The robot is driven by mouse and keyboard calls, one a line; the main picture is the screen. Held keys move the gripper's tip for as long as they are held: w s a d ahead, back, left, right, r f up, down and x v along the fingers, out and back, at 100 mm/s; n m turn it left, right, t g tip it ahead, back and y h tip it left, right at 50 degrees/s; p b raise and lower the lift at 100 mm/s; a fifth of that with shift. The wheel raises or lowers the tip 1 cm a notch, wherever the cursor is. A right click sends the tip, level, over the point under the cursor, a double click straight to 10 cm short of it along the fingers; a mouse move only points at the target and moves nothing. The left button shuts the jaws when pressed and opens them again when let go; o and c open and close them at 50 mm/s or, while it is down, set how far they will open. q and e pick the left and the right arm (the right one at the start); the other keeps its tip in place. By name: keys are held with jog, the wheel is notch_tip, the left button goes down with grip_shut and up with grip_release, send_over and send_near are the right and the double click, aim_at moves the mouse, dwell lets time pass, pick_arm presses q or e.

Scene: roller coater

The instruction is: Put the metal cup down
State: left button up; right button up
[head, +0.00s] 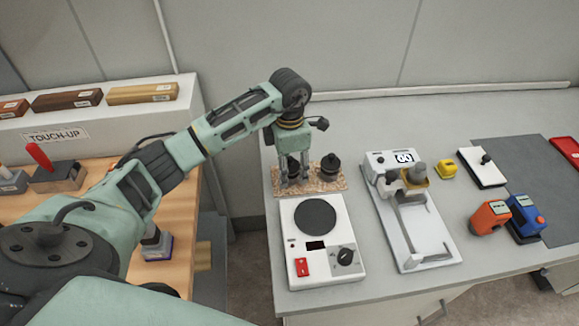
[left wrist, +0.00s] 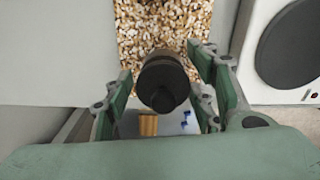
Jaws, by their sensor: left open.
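My left gripper (head: 296,183) is open over the left part of a speckled cork mat (head: 335,186). In the left wrist view, a dark, round, stepped metal cup (left wrist: 163,82) stands between the spread fingers of this gripper (left wrist: 160,66), with gaps at both sides. In the head view the cup is mostly hidden by the fingers. A similar black knobbed piece (head: 331,167) stands on the mat just to the right, apart from the gripper. My right gripper does not show.
A white hot plate (head: 318,267) with a dark disc stands right in front of the mat. To the right are a white device with a display (head: 420,235), an orange box (head: 489,218) and a blue box (head: 526,215). A wooden bench (head: 190,200) is at the left.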

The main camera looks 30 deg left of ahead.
pick_arm(q)
notch_tip(320, 180, up, 11)
jog(key=b, duration=0.2)
jog(key=shift+b, duration=0.4)
jog(key=shift+r, duration=0.45)
